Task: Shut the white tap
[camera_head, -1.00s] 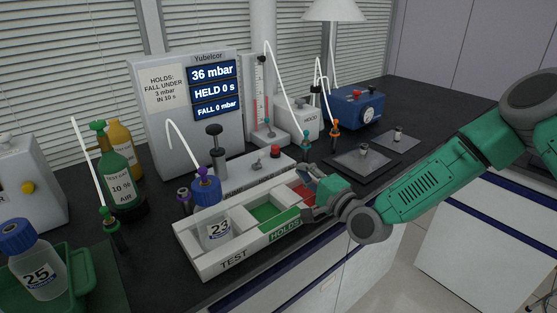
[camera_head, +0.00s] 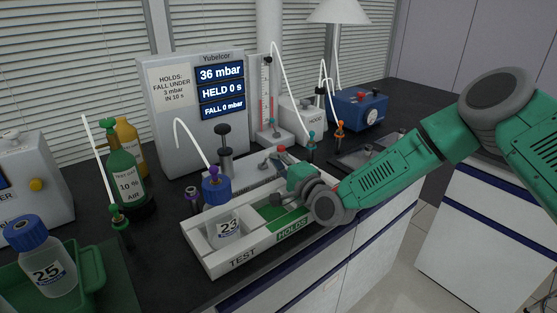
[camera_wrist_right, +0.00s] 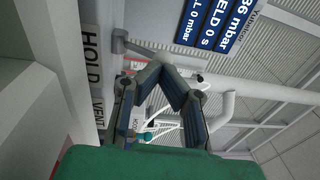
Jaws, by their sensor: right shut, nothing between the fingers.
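A small tap (camera_head: 268,164) with a pale lever stands on the white block behind the test tray in the head view. I take it to be the white tap, but its handle is small and partly hidden by my gripper. In the right wrist view a grey lever-like part (camera_wrist_right: 118,41) sits beside the HOLD and VENT label (camera_wrist_right: 92,75), just beyond my fingertips. My right gripper (camera_head: 276,188) is over the tray, in front of the block. In the wrist view its fingers (camera_wrist_right: 164,62) meet at the tips, shut and empty. My left gripper is not in view.
A blue-capped bottle (camera_head: 214,190) with a tube and a black plunger (camera_head: 225,150) stand left of my gripper. The display (camera_head: 221,72) reads 36 mbar, held 0 s. A red knob (camera_head: 283,149) is behind.

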